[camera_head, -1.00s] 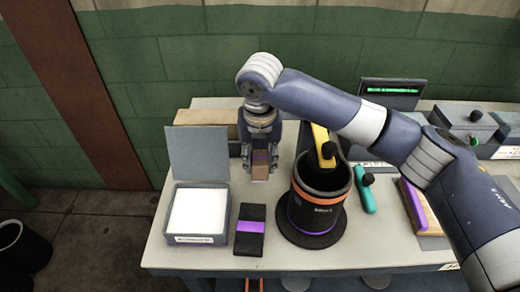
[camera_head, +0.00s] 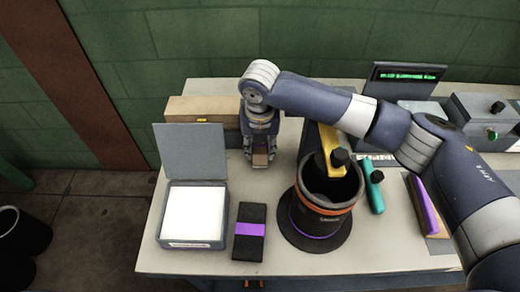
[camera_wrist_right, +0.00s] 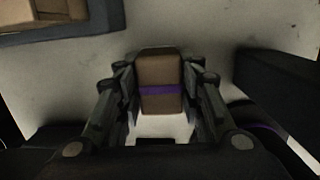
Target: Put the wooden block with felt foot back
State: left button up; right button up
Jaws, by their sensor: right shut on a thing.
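The wooden block is brown with a purple band and shows in the right wrist view (camera_wrist_right: 161,70) between the fingers of my right gripper (camera_wrist_right: 160,92). In the head view the block (camera_head: 260,159) shows small below the right gripper (camera_head: 260,163), which points down over the rear left half of the table. The gripper is shut on it. I cannot tell whether the block touches the tabletop, and its felt foot is not clearly visible. My left gripper is not in view.
An open grey box with a white inside (camera_head: 194,215) and a black block with purple band (camera_head: 249,232) stand in front of the gripper. A black cylinder (camera_head: 318,222) stands to the right. A long wooden box (camera_head: 196,108) lies behind. A purple-edged wooden piece (camera_head: 427,205) lies farther right.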

aim_at(260, 150)
jog(key=shift+f, duration=0.95)
jog(key=o, duration=1)
jog(key=shift+f, duration=0.1)
jog(key=shift+o, duration=0.2)
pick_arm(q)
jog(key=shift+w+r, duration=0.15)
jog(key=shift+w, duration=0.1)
pick_arm(e)
jog(key=shift+r, duration=0.3)
jog(key=r, duration=0.4)
jog(key=s+r, duration=0.1)
jog(key=r, duration=0.2)
jog(key=r+b, duration=0.1)
jog(key=r, duration=0.3)
jog(key=shift+s+r, duration=0.2)
jog(key=shift+r, duration=0.1)
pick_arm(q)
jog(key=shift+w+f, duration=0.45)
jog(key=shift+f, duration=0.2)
